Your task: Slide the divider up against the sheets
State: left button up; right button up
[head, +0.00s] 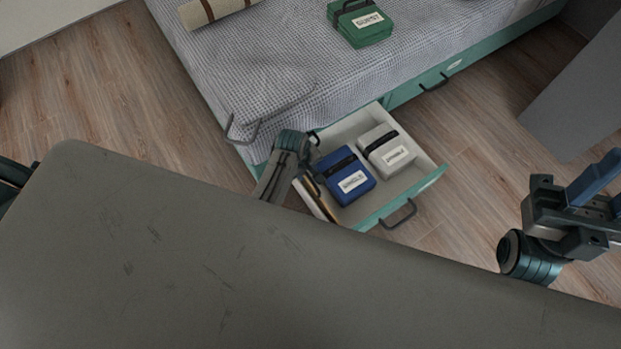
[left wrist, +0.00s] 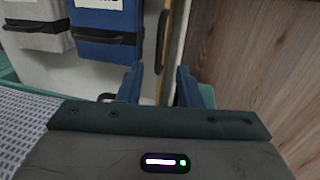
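The open drawer (head: 430,182) under the bed holds a blue labelled sheet pack (head: 346,182) and a pale grey one (head: 386,150) side by side. In the left wrist view the blue pack (left wrist: 106,22) and grey pack (left wrist: 34,25) show at the upper left. The divider seems to be the thin tan-edged panel (left wrist: 178,35) with a dark handle (left wrist: 161,42), left of the blue pack in the head view, with a gap between. My left gripper (left wrist: 159,85) is open, fingers apart, near this handle. My right gripper (head: 596,182) is far right, away from the drawer.
The bed (head: 290,70) carries a green labelled pack (head: 360,24) and a rolled beige item (head: 215,10). A grey block (head: 580,100) stands right. Wooden floor (head: 475,165) is clear around the drawer.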

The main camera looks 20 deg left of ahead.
aim_at(311, 181)
pick_arm(q)
jog(key=f+b, duration=0.1)
jog(key=f, duration=0.1)
jog(key=w+f+b, duration=0.1)
jog(key=f, duration=0.2)
jog(key=d+f, duration=0.1)
jog(key=f, duration=0.1)
jog(key=shift+w+f+b, duration=0.15)
jog(key=shift+f+b, duration=0.15)
jog(key=shift+b, duration=0.1)
grip_shut()
